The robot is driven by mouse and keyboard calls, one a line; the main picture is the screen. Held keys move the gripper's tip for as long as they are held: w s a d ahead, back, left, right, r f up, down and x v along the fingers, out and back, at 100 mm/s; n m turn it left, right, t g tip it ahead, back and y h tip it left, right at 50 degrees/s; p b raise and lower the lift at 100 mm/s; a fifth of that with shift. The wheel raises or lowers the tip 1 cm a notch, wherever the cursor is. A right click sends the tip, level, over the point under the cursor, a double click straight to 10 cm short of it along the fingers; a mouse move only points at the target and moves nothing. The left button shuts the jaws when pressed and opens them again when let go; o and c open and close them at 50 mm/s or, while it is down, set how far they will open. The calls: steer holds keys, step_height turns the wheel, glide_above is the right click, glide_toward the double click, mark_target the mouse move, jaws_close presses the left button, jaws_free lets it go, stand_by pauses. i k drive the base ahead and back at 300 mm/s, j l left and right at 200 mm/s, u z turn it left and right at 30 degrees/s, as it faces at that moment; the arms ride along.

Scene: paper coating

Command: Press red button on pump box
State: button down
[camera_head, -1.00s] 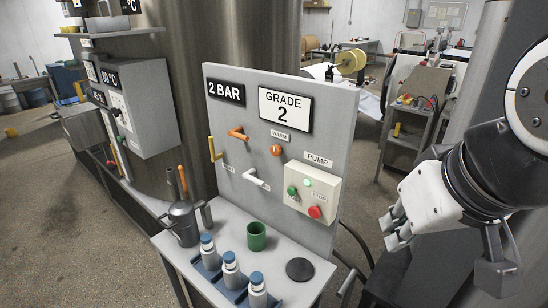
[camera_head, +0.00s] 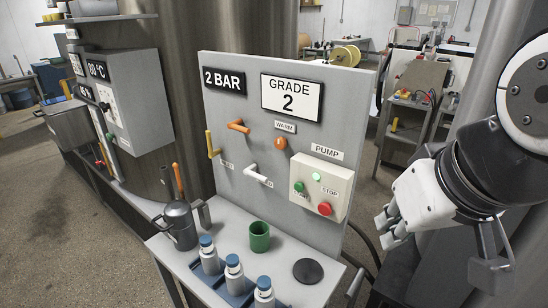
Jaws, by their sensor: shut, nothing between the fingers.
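The pump box (camera_head: 323,187) is a pale box on the lower right of the upright grey panel (camera_head: 250,110), under a PUMP label (camera_head: 327,152). Its red button (camera_head: 324,209) is at the lower right, below the word STOP. A green button (camera_head: 299,187) is at the lower left, and a pale green light (camera_head: 316,176) is near the top. My gripper (camera_head: 387,231) is shut and empty, to the right of the box and apart from it. Its fingers point left and down. The red button is in plain view.
The panel also carries orange, yellow and white handles and an orange WARM knob (camera_head: 281,143). On the shelf (camera_head: 222,218) below stand a green cup (camera_head: 259,237), a black disc (camera_head: 308,271), blue-capped bottles (camera_head: 234,272) and a grey can (camera_head: 179,226).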

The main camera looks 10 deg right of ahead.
mark_target(324, 210)
steer(key=k+j, duration=0.1)
steer(key=j, duration=0.3)
steer(key=k+j+z, duration=0.15)
steer(key=j, duration=0.7)
steer(key=k+j+z, duration=0.1)
steer(key=j, duration=0.25)
steer(key=k+j+z, duration=0.1)
steer(key=k+j, duration=0.15)
steer(key=j, duration=0.15)
